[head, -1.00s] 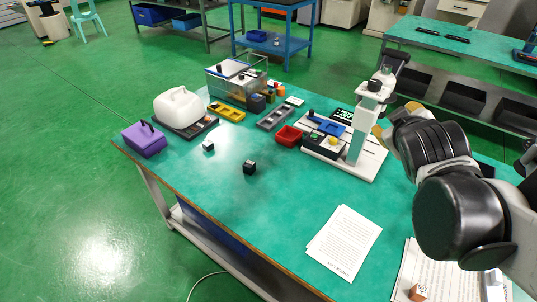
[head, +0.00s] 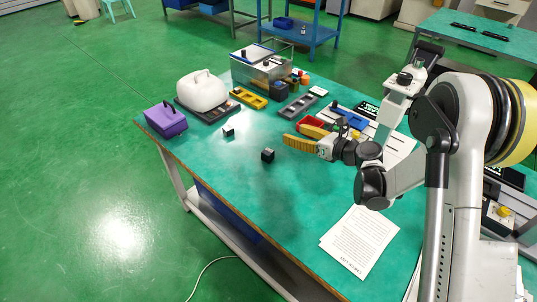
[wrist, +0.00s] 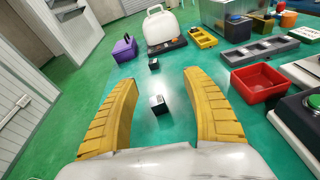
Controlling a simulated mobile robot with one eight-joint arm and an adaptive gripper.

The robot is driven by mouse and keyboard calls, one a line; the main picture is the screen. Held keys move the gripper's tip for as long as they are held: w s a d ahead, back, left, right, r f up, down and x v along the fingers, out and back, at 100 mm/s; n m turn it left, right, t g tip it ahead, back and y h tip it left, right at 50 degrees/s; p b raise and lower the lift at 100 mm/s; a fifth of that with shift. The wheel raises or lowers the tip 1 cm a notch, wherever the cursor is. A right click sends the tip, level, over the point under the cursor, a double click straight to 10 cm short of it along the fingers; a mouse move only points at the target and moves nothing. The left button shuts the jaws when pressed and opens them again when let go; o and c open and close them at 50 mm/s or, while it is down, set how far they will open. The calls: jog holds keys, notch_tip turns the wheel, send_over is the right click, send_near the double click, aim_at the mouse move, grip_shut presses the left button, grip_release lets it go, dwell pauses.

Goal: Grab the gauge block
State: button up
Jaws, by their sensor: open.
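Two small dark cubes with pale markings stand apart on the teal bench, and I cannot tell which, if either, is the gauge block. The nearer cube (head: 268,155) shows in the wrist view (wrist: 158,105) between my yellow fingers, beyond my palm. The farther cube (head: 228,131) also shows in the wrist view (wrist: 153,63), past the fingertips. My gripper (head: 291,134) is open and empty, reaching left above the bench to the right of the nearer cube. Its fingers spread wide in the wrist view (wrist: 162,80).
A purple box (head: 166,120), a white canister (head: 202,92), a yellow tray (head: 248,98) and a grey tray (head: 298,106) stand along the back. A red bin (wrist: 258,82) lies right of my fingers. Printed sheets (head: 360,242) lie in front. Bench around the cubes is clear.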

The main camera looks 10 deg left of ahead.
aim_at(272, 154)
jog(key=s+f+n, duration=0.1)
jog(key=f, duration=0.1)
jog(key=f+n+g, duration=0.1)
jog(key=f, duration=0.2)
jog(key=s+a+f+g, duration=0.1)
jog(key=f, duration=0.2)
jog(key=shift+s+n, duration=0.35)
jog(key=shift+n, duration=0.05)
jog(key=shift+a+f+g+h, duration=0.2)
jog(key=shift+f+g+h, duration=0.05)
jog(key=shift+g+h, duration=0.05)
jog(key=b+x, duration=0.2)
jog(key=x, duration=0.3)
jog(key=shift+w+a, duration=0.15)
jog(key=shift+w, duration=0.05)
jog(key=b+x, duration=0.2)
jog(key=x, duration=0.1)
jog(key=shift+w+a+f, duration=0.15)
jog(key=shift+a+f, duration=0.05)
jog(key=shift+a, duration=0.1)
jog(key=shift+w+a, duration=0.25)
jog(key=shift+a, duration=0.15)
grip_shut()
